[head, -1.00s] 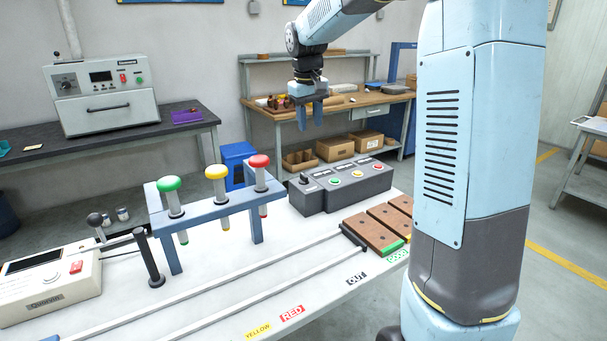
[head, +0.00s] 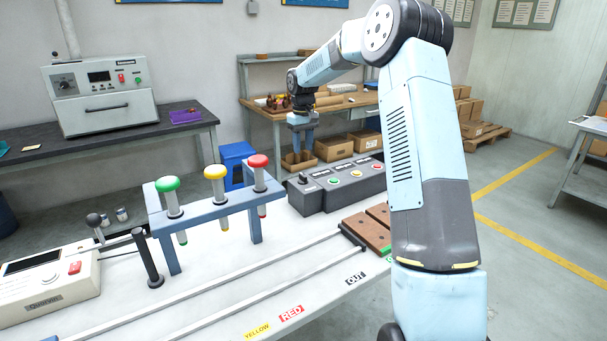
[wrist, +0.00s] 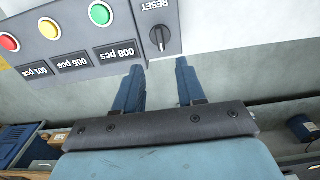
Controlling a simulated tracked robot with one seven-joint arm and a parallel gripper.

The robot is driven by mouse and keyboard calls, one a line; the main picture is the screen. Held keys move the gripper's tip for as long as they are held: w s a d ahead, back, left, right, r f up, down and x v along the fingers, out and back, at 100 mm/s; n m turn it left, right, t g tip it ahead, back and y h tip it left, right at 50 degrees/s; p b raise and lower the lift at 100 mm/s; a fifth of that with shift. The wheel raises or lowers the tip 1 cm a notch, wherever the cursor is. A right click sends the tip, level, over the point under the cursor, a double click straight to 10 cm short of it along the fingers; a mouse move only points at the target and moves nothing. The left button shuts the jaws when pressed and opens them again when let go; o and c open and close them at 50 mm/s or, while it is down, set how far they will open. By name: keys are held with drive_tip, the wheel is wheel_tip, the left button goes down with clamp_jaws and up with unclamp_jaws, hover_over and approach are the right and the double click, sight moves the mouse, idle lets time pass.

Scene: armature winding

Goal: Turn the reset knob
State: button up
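The reset knob (wrist: 160,37) is a small black knob with a pale pointer mark on the grey control box, beside the word RESET, which appears upside down in the wrist view. In the head view the knob (head: 303,178) stands at the left end of the dark grey control box (head: 325,201). My gripper (wrist: 162,68) points down with its two blue fingers apart and nothing between them. The knob lies beyond the fingertips in the wrist view, apart from them. In the head view my gripper (head: 303,150) hangs above and behind the box's left part.
Green, yellow and red lit buttons with count displays (wrist: 72,64) sit along the same box. A blue rack (head: 214,208) with green, yellow and red-topped plungers stands left of it. Brown blocks (head: 366,231) lie in front. A workbench (head: 345,104) stands behind.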

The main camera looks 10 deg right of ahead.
sight(303, 175)
wheel_tip(303, 175, down, 11)
drive_tip(key=shift+f, duration=0.1)
idle(0.3)
clamp_jaws()
idle(0.4)
